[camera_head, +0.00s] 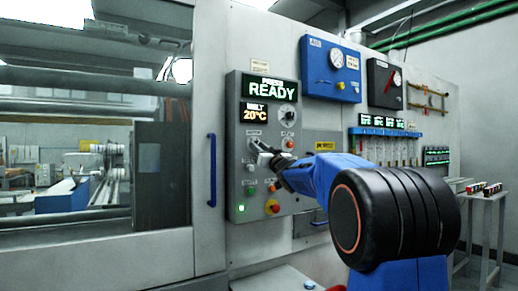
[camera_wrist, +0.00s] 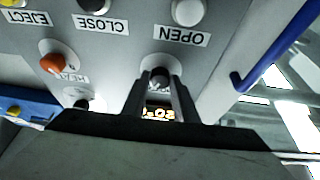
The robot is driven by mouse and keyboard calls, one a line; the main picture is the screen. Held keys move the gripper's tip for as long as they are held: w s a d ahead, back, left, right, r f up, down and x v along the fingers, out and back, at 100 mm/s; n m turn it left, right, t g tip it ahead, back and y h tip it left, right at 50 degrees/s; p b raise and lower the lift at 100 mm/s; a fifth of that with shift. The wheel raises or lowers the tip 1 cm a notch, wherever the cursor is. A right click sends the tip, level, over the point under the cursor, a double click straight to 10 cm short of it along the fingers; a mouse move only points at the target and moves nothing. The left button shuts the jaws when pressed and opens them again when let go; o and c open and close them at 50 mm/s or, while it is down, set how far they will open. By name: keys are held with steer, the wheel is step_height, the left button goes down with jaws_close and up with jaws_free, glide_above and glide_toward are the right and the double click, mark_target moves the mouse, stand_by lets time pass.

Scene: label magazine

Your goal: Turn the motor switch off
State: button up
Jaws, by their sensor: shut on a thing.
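The motor switch (camera_wrist: 160,73) is a small dark knob on a pale round base, just under the orange temperature display. My gripper (camera_wrist: 159,84) is shut on it, with one finger on each side, in the wrist view. The fingers hide much of the knob, and I cannot read its label or tell which way it is turned. In the head view my gripper (camera_head: 262,151) reaches the grey control panel (camera_head: 236,95) from the right, and the switch is mostly hidden there.
An orange HEAT knob (camera_wrist: 53,63) is beside the switch. A white OPEN button (camera_wrist: 188,12) and a black CLOSE button (camera_wrist: 95,5) are close by. A red emergency button (camera_head: 272,207) is lower on the panel. A blue handle (camera_head: 211,170) stands to the left.

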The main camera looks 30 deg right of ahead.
steer(key=n+g+y, duration=0.1)
steer(key=n+y, duration=0.1)
steer(key=n, duration=0.3)
steer(key=n+g+y, duration=0.1)
steer(key=n+y, duration=0.2)
steer(key=n, duration=0.3)
steer(key=d+n+g+y, duration=0.1)
steer(key=n+y, duration=0.1)
steer(key=n, duration=0.4)
steer(key=shift+r+g+y, duration=0.2)
steer(key=shift+g+y, duration=0.1)
steer(key=shift+n, duration=0.4)
steer(key=o, duration=1.1)
steer(key=shift+c, duration=0.2)
steer(key=v, duration=1.7)
steer(key=shift+s+r, duration=0.15)
steer(key=shift+s, duration=0.1)
